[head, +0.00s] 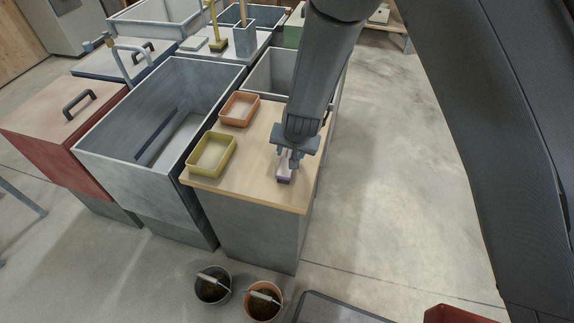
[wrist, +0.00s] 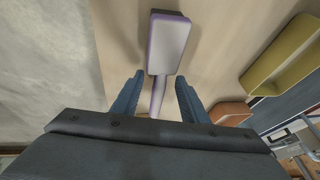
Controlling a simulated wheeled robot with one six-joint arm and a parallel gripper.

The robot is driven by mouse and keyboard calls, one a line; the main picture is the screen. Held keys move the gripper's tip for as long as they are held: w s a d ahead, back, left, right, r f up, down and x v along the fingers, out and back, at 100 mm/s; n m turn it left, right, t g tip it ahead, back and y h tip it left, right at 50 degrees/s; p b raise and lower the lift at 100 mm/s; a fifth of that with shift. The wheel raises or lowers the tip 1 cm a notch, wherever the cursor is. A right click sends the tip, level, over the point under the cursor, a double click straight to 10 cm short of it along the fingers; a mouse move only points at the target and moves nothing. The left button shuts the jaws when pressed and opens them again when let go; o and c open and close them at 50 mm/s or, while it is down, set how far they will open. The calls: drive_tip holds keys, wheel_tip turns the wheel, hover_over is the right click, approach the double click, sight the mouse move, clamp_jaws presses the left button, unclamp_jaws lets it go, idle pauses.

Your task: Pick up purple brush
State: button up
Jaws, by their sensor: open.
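The purple brush lies on the wooden counter top. In the wrist view the brush (wrist: 169,42) shows a pale rectangular face with a purple rim, and its purple handle runs down between my fingers. In the head view the brush (head: 284,173) is partly hidden under my gripper (head: 292,158). In the wrist view my gripper (wrist: 157,98) is open, with one blue finger on each side of the handle.
A yellow tray (head: 213,172) and an orange tray (head: 223,119) stand on the counter (head: 262,189), left of my gripper. A deep grey bin (head: 104,150) adjoins the counter on the left. Two buckets (head: 212,289) stand on the floor in front. Open floor lies to the right.

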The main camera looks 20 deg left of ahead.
sight(290, 154)
clamp_jaws()
wheel_tip(290, 154, up, 10)
drive_tip(key=p, duration=0.7)
